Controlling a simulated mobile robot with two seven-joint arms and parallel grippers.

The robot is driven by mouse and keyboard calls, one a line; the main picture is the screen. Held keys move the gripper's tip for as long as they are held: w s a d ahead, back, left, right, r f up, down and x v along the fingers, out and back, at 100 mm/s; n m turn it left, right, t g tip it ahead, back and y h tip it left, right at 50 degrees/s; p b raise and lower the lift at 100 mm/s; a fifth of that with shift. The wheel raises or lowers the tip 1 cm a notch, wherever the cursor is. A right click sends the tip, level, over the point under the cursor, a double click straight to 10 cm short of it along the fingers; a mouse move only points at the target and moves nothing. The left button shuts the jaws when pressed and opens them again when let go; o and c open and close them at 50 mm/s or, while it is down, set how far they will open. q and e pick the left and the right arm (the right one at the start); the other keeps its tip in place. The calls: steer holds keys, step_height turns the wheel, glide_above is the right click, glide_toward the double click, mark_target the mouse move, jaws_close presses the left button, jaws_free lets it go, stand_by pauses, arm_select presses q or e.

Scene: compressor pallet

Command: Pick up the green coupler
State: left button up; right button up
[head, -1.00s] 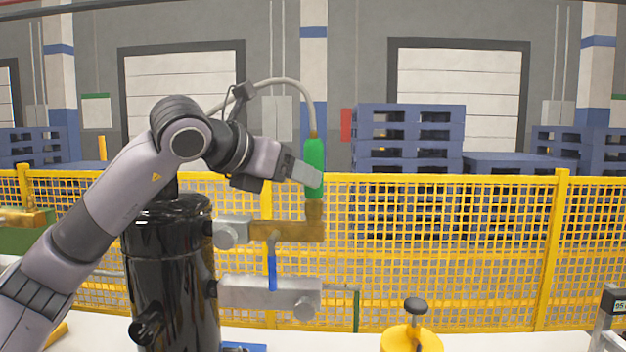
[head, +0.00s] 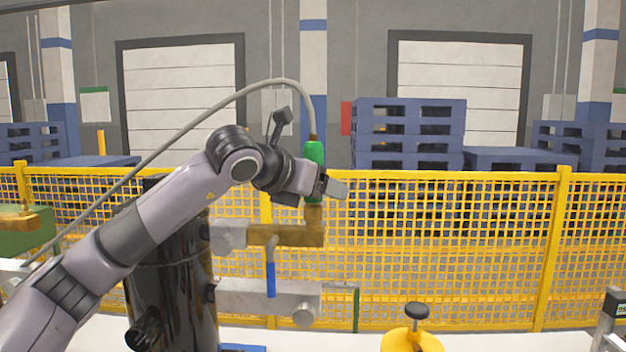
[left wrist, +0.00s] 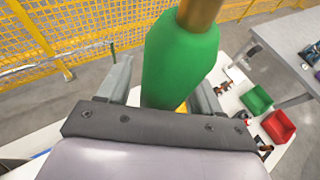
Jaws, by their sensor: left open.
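The green coupler (head: 314,153) stands upright on top of a brass fitting (head: 313,215), with a grey hose (head: 270,82) running from its upper end. My left gripper (head: 332,187) is at the coupler's lower part and hides some of it in the head view. In the left wrist view the coupler (left wrist: 180,65) rises between the two open fingers of the left gripper (left wrist: 163,88), with a finger on each side. I cannot tell whether either finger touches it. My right gripper is in neither view.
A black compressor tank (head: 175,280) stands below my left arm. A blue-handled valve (head: 270,278) hangs under the brass pipe. A yellow mesh fence (head: 440,250) runs behind. A yellow object with a black knob (head: 417,312) is at the front right.

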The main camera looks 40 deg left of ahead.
arm_select(q)
steer(key=c, duration=1.2)
jaws_close()
steer(key=shift+r, duration=0.15)
